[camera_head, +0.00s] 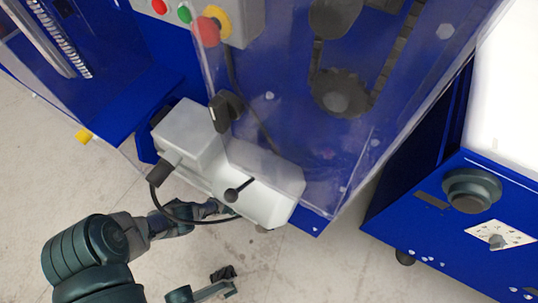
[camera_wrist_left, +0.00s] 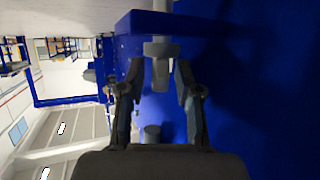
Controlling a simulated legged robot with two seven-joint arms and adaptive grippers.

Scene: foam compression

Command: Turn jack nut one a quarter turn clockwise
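My left gripper (camera_head: 212,208) reaches in from the lower left, under the grey motor housing, which partly hides its fingertips. In the left wrist view its two fingers (camera_wrist_left: 161,75) are spread, one on each side of a grey round nut with a stud (camera_wrist_left: 160,72), at the edge of a blue machine part (camera_wrist_left: 150,24). The fingertips are close to the nut; I cannot tell whether they touch it. No number on the nut is readable. A dark, green-jointed finger-like part (camera_head: 215,285) at the bottom edge appears to be my right gripper, mostly out of frame.
The grey motor housing (camera_head: 225,165) and a black cable (camera_head: 195,219) lie close above my left gripper. A clear guard (camera_head: 290,130) covers a belt drive. A blue cabinet (camera_head: 450,230) stands at the right. Bare concrete floor (camera_head: 320,275) lies between.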

